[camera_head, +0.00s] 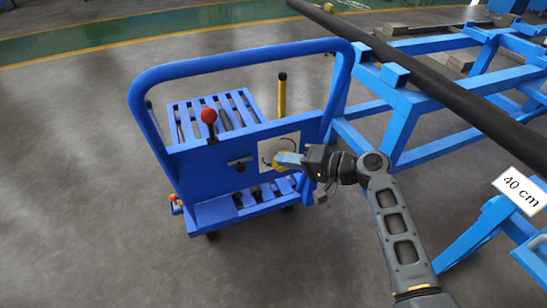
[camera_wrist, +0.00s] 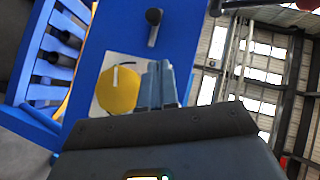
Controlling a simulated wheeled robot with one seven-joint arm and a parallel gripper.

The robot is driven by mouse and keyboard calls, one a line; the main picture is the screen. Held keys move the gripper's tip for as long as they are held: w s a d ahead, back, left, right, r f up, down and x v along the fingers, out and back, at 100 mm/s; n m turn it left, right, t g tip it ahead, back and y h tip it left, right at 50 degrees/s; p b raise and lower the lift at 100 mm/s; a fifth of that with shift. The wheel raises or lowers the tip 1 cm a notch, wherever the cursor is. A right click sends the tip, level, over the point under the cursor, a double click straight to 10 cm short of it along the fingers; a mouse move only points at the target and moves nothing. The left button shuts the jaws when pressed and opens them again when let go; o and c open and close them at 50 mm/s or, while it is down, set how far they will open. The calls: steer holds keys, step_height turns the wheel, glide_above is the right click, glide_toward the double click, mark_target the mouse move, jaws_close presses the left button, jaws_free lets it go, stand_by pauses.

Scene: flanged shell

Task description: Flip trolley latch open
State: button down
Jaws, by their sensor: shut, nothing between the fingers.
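The blue trolley (camera_head: 215,170) stands on the floor with its upright front panel facing me. A white plate (camera_head: 266,148) on the panel carries a round yellow disc, clear in the wrist view (camera_wrist: 117,92), with a pale mark at its top. A small black lever (camera_head: 239,162) sits on the panel left of the plate; it also shows in the wrist view (camera_wrist: 154,26). I cannot tell which of these is the latch. My gripper (camera_head: 280,158) is shut and empty, its fingers (camera_wrist: 160,84) beside the yellow disc and partly over the plate. Contact is unclear.
A red ball knob (camera_head: 208,115) rises behind the panel, and a yellow post (camera_head: 282,95) stands beside the slatted rack (camera_head: 235,105). The tall blue handle frame arches over the panel. A blue stand with a long dark bar (camera_head: 430,75) is close on the right.

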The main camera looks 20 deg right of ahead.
steer(key=v, duration=0.4)
steer(key=shift+s+d+r, duration=0.1)
steer(key=shift+s+d, duration=0.2)
steer(key=s+a+f+h+p, duration=0.2)
steer(key=s+h+p, duration=0.15)
steer(key=s, duration=0.85)
steer(key=s+a+f+h+p, duration=0.25)
steer(key=s+h, duration=0.25)
steer(key=s, duration=0.7)
steer(key=s+r+n+t+p, duration=0.2)
steer(key=s+r+n, duration=0.1)
steer(key=s+r, duration=0.6)
steer(key=s+r+n+t+h+p, duration=0.1)
steer(key=s+r+n+t+p, duration=0.1)
steer(key=s+r, duration=0.8)
step_height(320, 180, up, 5)
steer(key=shift+d+r+n, duration=0.1)
steer(key=shift+d+n, duration=0.35)
steer(key=shift+n, duration=0.15)
